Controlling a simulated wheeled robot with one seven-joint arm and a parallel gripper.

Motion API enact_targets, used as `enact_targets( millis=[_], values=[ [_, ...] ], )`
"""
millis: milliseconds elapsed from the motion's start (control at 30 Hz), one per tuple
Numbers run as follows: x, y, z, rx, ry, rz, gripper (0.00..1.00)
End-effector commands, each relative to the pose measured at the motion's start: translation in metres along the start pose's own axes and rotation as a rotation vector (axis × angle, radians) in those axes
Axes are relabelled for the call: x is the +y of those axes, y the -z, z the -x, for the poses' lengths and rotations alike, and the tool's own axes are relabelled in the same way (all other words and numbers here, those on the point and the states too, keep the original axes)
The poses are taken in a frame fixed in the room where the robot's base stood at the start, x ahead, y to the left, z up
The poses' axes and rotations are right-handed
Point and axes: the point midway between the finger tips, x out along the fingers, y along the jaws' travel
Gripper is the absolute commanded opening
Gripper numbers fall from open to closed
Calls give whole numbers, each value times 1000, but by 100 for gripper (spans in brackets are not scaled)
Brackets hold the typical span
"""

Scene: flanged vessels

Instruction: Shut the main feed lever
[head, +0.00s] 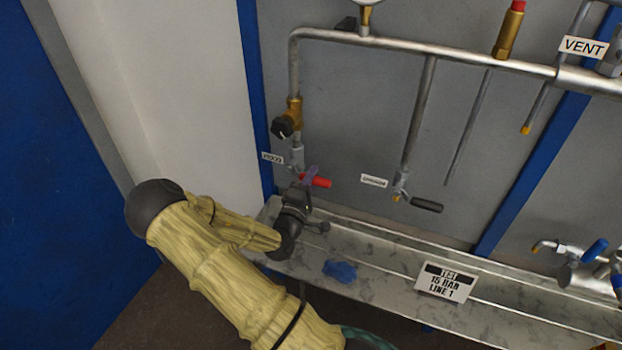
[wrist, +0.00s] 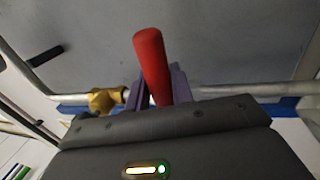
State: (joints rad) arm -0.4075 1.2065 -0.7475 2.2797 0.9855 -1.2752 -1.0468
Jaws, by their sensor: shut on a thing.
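A red-handled lever (head: 320,182) sits on the left vertical pipe, below a brass valve, and points to the right. A small white label (head: 271,158) is beside it, too small to read surely. My gripper (head: 307,178) reaches it from below, with its purple fingers at the handle's left part. In the wrist view the red handle (wrist: 151,60) rises between the purple fingers (wrist: 159,87), which are shut on it. Its lower end is hidden by the gripper body.
A brass valve with a black knob (head: 285,126) is just above. A dark-handled lever (head: 426,205) is to the right, and a blue-handled one (head: 594,250) at far right. A metal tray (head: 390,265) below holds a blue cloth (head: 341,271) and a test sign (head: 446,282).

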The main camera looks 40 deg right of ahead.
Motion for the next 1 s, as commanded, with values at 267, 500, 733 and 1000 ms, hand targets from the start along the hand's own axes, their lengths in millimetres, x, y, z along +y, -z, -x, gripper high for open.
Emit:
enact_targets(
  millis=[267, 500, 733, 1000],
  values=[
    [1, 0, 0, 1, -1, 11, 0],
    [1, 0, 0, 2, -1, 10, 41],
    [1, 0, 0, 2, -1, 8, 43],
    [-1, 1, 14, 4, 1, 8, 43]
  ],
)
